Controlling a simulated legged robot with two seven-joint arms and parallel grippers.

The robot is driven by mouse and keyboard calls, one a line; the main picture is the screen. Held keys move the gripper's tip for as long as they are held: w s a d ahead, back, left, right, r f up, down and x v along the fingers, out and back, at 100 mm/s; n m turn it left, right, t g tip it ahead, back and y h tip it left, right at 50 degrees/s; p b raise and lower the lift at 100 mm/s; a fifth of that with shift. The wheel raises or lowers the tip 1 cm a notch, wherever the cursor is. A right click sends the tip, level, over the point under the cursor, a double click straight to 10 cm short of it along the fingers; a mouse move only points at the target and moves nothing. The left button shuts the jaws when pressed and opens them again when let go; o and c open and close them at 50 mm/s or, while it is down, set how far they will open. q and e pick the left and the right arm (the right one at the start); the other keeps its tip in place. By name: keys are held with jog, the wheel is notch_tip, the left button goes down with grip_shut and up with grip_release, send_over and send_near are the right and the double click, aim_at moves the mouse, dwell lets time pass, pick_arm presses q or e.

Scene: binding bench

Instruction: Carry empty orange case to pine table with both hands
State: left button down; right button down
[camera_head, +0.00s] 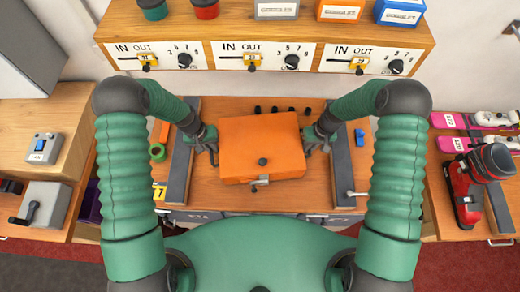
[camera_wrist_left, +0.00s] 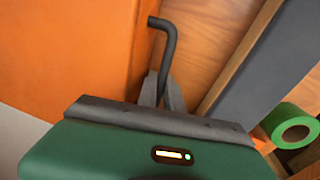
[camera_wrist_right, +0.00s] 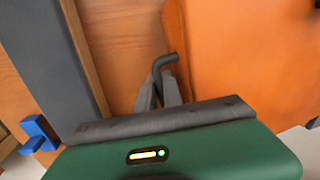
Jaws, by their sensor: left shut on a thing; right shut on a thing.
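The orange case (camera_head: 255,137) is closed, with a dark knob on its lid and a latch at the front. It is between my two grippers over the wooden bench (camera_head: 235,200). My left gripper (camera_head: 212,148) is shut on the dark handle (camera_wrist_left: 168,45) at the case's left side. My right gripper (camera_head: 312,144) is shut on the dark handle (camera_wrist_right: 163,62) at its right side. The case looks roughly level; I cannot tell whether its underside touches the bench. Its inside is hidden. Which surface is the pine table is unclear.
Grey-topped rails (camera_head: 179,170) and (camera_head: 342,165) flank the case. A green tape roll (camera_head: 157,152) and a blue piece (camera_head: 360,137) lie outside them. A shelf with switch panels (camera_head: 265,56) stands behind. A red drill (camera_head: 466,185) is on the right table; a left table (camera_head: 62,130) holds switch boxes.

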pick_arm(q)
jog(key=shift+r, duration=0.1)
pick_arm(e)
jog(key=shift+w+r, duration=0.1)
